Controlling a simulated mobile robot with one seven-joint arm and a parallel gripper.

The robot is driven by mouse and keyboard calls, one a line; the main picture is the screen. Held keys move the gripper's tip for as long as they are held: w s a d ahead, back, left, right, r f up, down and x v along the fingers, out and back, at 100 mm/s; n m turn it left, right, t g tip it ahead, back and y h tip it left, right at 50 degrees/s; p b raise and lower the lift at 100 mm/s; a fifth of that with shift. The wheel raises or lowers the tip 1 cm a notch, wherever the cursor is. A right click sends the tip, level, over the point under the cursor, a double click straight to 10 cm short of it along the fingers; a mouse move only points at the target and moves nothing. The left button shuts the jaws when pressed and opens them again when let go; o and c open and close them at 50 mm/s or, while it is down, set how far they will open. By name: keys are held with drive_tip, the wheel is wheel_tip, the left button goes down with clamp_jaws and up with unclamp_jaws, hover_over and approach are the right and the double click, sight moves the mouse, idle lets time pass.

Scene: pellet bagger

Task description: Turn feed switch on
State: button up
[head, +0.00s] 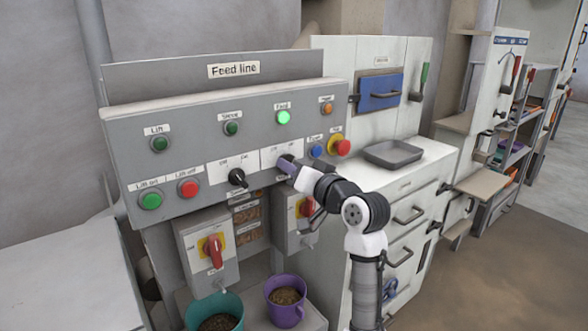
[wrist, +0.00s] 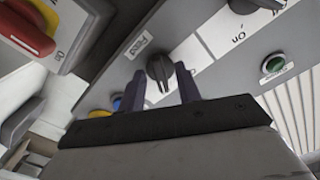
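The feed switch is a black rotary knob on the grey control panel (head: 200,206); in the wrist view the knob (wrist: 159,67) is beside a "Feed" label. My gripper (head: 290,166) is at this switch in the head view and mostly hides it. In the wrist view, the two dark fingers of my gripper (wrist: 160,84) stand apart, one on each side of the knob, with gaps visible. Contact cannot be told. The feed lamp (head: 283,118) above the switch is lit bright green. The switch's exact setting is hard to read.
A second black knob (head: 237,178) sits left of my gripper. A blue button (head: 317,151) and a red-and-yellow stop button (head: 340,147) are close on the right. Red rotary handles (head: 213,250) and a purple cup (head: 286,312) are below.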

drive_tip(key=b+v, duration=0.4)
drive_tip(key=v, duration=0.9)
drive_tip(key=shift+s+d, duration=0.3)
